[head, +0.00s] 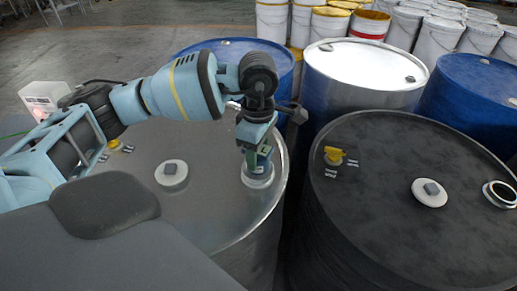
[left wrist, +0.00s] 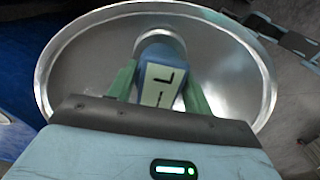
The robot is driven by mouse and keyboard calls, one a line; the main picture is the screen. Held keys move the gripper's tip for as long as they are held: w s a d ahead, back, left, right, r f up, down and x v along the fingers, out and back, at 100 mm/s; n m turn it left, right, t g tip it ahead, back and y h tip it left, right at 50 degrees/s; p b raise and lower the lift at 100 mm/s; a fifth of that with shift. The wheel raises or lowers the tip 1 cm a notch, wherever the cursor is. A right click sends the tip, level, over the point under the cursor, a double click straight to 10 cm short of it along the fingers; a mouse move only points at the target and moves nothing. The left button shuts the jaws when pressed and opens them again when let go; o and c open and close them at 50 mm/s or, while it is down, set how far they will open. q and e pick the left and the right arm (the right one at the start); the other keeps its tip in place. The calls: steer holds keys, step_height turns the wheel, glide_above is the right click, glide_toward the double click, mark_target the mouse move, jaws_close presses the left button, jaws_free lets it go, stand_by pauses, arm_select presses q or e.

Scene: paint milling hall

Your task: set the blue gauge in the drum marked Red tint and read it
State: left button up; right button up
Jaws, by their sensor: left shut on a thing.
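My left gripper (head: 257,150) is shut on the blue gauge (head: 264,157), over the pale round fitting (head: 259,181) at the right side of a bare steel drum (head: 215,215). In the left wrist view the green fingers of the left gripper (left wrist: 158,88) flank the gauge (left wrist: 163,76). The gauge's pale face shows dark marks, which I cannot read for certain. Its lower end is hidden, so I cannot tell how deep it sits. No drum marking is legible, so I cannot tell which drum is Red tint. My right gripper is not in view.
Blue drums (head: 470,85) and a white-topped drum (head: 365,65) stand behind. Several pails (head: 437,38) fill the back right.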

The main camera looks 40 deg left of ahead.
arm_select(q)
steer(key=shift+f, duration=0.15)
steer(key=o, duration=1.3)
steer(key=shift+c, duration=0.2)
steer(key=shift+r, duration=3.9)
